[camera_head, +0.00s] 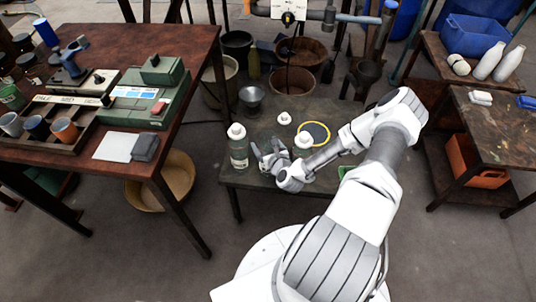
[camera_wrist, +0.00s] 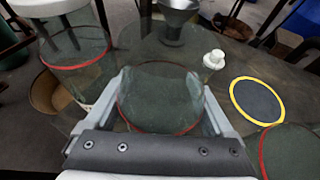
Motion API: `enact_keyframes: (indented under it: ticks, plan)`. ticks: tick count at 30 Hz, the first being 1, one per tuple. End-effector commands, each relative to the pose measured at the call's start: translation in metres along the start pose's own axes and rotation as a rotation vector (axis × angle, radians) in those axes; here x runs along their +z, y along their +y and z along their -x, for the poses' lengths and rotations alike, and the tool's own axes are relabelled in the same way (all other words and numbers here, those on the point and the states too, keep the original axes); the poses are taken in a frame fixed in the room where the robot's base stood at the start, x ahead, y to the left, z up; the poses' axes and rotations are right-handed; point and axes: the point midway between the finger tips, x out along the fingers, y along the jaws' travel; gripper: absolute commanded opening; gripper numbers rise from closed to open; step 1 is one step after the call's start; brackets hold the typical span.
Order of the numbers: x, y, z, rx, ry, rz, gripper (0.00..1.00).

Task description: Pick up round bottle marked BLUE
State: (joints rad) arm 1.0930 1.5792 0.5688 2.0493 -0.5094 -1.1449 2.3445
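A clear bottle with a white cap (camera_head: 238,147) stands at the left of the low table. It also shows in the wrist view (camera_wrist: 72,55), large, left of my fingers. A second white-capped bottle (camera_head: 304,141) is partly hidden by my arm, and a small white cap (camera_head: 285,118) shows behind it. This small cap is also in the wrist view (camera_wrist: 213,59). I cannot read BLUE on any. My gripper (camera_head: 268,150) is low over the table, right of the left bottle. In the wrist view my fingers (camera_wrist: 162,100) are apart; a dark red-edged round shape, unclear, shows between them.
A yellow-ringed disc (camera_head: 314,132) and a grey funnel (camera_head: 251,98) are on the low table (camera_head: 270,177). A brown workbench (camera_head: 140,50) with tools and cups stands left. Another table (camera_head: 495,130) stands right. Tubs (camera_head: 300,80) sit behind.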

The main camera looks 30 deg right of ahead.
Motion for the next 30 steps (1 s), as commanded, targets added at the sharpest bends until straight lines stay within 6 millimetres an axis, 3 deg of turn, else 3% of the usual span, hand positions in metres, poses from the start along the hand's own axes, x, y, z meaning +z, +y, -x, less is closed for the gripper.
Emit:
enact_keyframes:
  ticks: [1, 11, 22, 30]
  plan:
    - [0.000, 0.000, 0.000, 0.000, 0.000, 0.000, 0.59]
    - [0.000, 0.000, 0.000, 0.000, 0.000, 0.000, 0.01]
    - [0.007, 0.000, 0.003, 0.000, -0.003, -0.001, 0.01]
    - [0.045, -0.001, 0.017, -0.001, -0.005, 0.000, 0.01]
